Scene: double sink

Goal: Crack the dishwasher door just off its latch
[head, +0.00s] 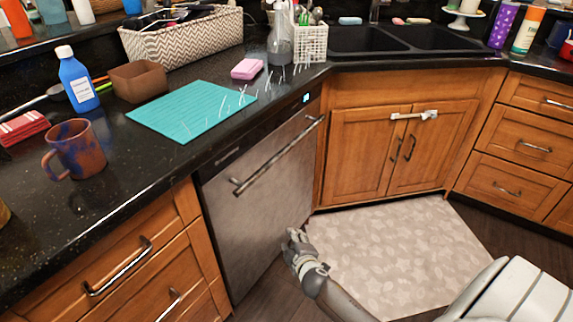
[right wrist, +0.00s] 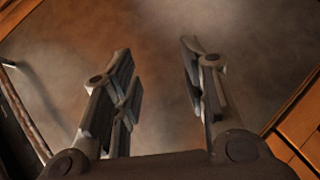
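The dishwasher (head: 255,205) has a stainless steel door under the counter and looks shut; a very small gap cannot be told. Its long bar handle (head: 280,155) runs across the upper door. My right gripper (head: 294,238) is low in front of the door's right part, below the handle and apart from it. In the right wrist view the right gripper (right wrist: 157,70) is open and empty, its fingers spread, with the brushed door surface (right wrist: 155,25) filling the view ahead. My left gripper is out of view.
Wooden drawers (head: 135,275) flank the door on the left, and a sink cabinet (head: 400,150) stands on the right. A patterned mat (head: 400,245) covers the floor. The counter above holds a teal mat (head: 190,110) and a mug (head: 78,150). Floor before the door looks free.

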